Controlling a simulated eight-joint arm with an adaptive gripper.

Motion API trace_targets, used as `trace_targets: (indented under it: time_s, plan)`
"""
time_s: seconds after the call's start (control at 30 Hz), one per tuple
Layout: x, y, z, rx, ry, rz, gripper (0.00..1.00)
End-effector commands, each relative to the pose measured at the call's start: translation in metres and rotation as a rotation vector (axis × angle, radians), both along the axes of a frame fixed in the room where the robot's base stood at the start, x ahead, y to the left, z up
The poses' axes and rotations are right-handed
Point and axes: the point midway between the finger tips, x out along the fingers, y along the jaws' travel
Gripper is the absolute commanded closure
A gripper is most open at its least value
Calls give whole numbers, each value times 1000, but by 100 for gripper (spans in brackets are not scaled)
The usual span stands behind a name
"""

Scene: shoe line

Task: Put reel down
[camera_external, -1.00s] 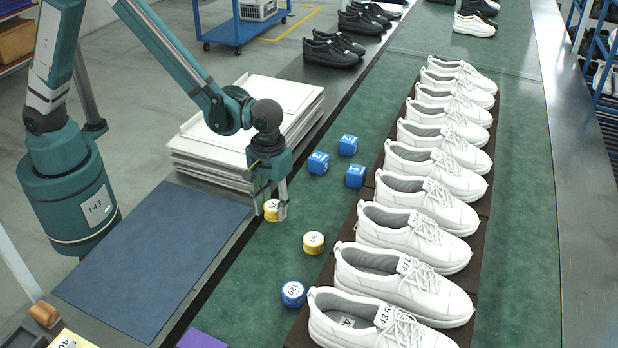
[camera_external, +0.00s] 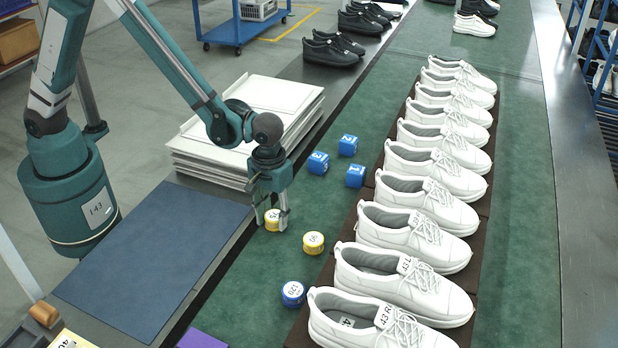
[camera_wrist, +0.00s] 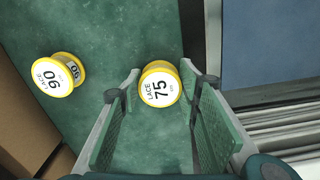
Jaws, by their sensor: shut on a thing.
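My gripper (camera_external: 276,222) is shut on a yellow-rimmed reel (camera_external: 272,220) with a white label. In the wrist view the reel (camera_wrist: 160,84) reads "LACE 75" and sits between the two fingertips (camera_wrist: 158,82). The gripper points down over the left part of the green belt (camera_external: 330,200). The reel is at or very near the belt surface; I cannot tell if it touches. A second yellow reel (camera_external: 313,243), marked 90 in the wrist view (camera_wrist: 58,76), stands apart to the right and nearer the camera. A blue reel (camera_external: 293,293) stands nearer the camera still.
Three blue numbered cubes (camera_external: 318,163) sit behind my gripper. A row of white shoes (camera_external: 415,230) lines a brown strip to the right. A blue mat (camera_external: 155,260) and stacked white boards (camera_external: 250,120) lie to the left. Green belt is clear around the held reel.

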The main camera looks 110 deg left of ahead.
Motion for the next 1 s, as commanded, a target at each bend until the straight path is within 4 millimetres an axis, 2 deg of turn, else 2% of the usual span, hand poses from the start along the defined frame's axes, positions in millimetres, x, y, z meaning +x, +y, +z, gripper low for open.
trace_targets:
  time_s: [0.07,0.1,0.2,0.67,0.87,1.0]
  plan:
    - [0,0,-3,0,0,0,78]
    - [0,0,-2,0,0,0,61]
    - [0,0,-2,0,0,0,51]
    - [0,0,2,0,0,0,51]
    - [0,0,17,0,0,0,51]
    - [-1,0,36,0,0,0,51]
